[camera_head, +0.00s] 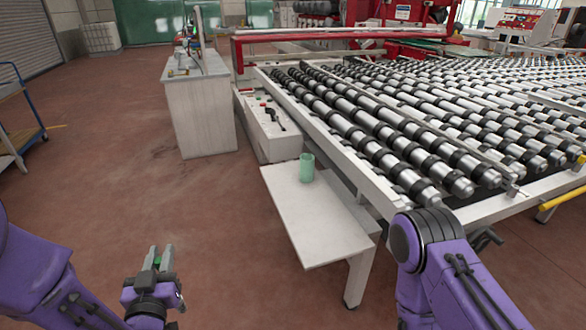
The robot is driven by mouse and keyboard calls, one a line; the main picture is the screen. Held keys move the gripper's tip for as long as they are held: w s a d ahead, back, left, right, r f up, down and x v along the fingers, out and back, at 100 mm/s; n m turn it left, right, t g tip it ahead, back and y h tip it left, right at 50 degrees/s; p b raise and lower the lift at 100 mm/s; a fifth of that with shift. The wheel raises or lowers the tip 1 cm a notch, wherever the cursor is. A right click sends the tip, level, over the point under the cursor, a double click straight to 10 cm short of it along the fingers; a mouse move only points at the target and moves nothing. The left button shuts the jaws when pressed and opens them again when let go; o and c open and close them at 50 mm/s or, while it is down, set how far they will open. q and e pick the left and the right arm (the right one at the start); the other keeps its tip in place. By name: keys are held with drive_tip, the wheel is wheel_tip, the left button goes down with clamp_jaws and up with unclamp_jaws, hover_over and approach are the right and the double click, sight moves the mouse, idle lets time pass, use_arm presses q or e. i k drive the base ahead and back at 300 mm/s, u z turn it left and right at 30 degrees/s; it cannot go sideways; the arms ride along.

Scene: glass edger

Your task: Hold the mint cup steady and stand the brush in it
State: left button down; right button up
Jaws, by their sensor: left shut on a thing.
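The mint cup (307,168) stands upright on the pale side table (318,222), near its far end, with nothing seen sticking out of it. My left gripper (158,258) is low at the left, over the floor and well apart from the cup. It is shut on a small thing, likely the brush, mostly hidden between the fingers. My right arm comes in at the lower right, beside the table. I cannot make out its gripper.
A roller conveyor (400,130) fills the right, its frame close behind the side table. A grey cabinet (200,115) stands farther back.

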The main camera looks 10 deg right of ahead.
sight(306, 178)
drive_tip(key=u, duration=0.95)
drive_tip(key=i, duration=3.35)
drive_tip(key=z, duration=2.65)
